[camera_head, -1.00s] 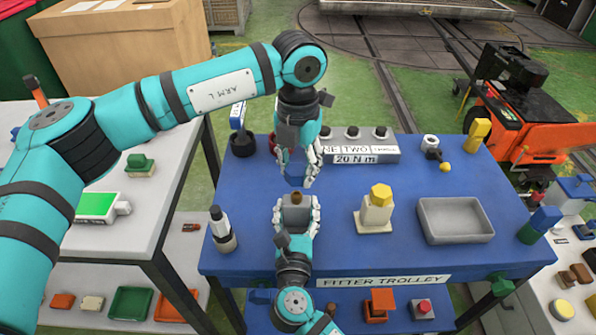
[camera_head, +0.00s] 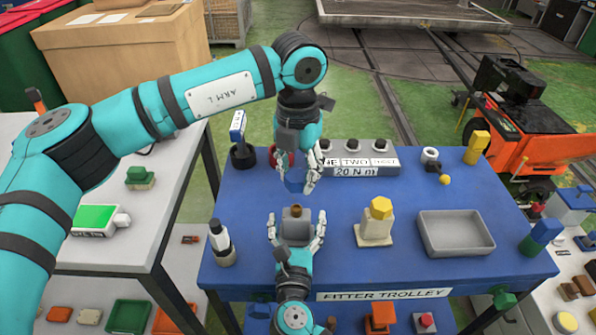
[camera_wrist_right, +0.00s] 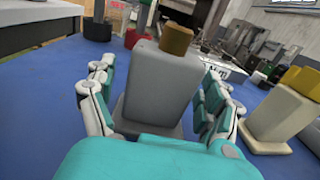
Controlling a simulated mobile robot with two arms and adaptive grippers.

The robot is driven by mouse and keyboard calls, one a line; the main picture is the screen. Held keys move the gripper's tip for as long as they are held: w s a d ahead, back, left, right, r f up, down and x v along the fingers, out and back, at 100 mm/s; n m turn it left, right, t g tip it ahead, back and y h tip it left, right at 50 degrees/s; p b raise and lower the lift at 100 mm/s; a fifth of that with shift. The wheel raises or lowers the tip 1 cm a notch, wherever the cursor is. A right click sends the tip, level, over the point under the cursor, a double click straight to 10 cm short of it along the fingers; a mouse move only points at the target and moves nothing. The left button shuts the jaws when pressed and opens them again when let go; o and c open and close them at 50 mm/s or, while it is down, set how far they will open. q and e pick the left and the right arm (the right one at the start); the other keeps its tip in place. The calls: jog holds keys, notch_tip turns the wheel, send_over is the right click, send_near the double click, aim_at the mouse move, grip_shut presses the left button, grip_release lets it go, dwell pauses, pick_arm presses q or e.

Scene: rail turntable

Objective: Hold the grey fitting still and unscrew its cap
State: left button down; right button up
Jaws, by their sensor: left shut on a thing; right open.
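The grey fitting (camera_head: 299,228) stands upright on the blue trolley top, with its brown cap (camera_head: 295,210) on top. Both also show in the right wrist view, the grey body (camera_wrist_right: 158,88) and the brown cap (camera_wrist_right: 176,39). My right gripper (camera_head: 296,226) is open around the fitting, a finger on each side, with visible gaps in the wrist view. My left gripper (camera_head: 297,184) points down behind the fitting, apart from the cap. It is shut on a small blue thing (camera_head: 293,181), mostly hidden by its fingers.
A cream fitting (camera_head: 375,231) with a yellow cap stands to the right, beside a grey tray (camera_head: 456,236). A black-and-white bottle (camera_head: 221,244) stands at left. A labelled socket rack (camera_head: 362,161) is behind. Blue top is bare between these.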

jog(key=shift+s, duration=0.1)
jog(key=s, duration=1.1)
jog(key=shift+s+a, duration=0.25)
jog(key=shift+s, duration=0.15)
jog(key=shift+s+f, duration=0.1)
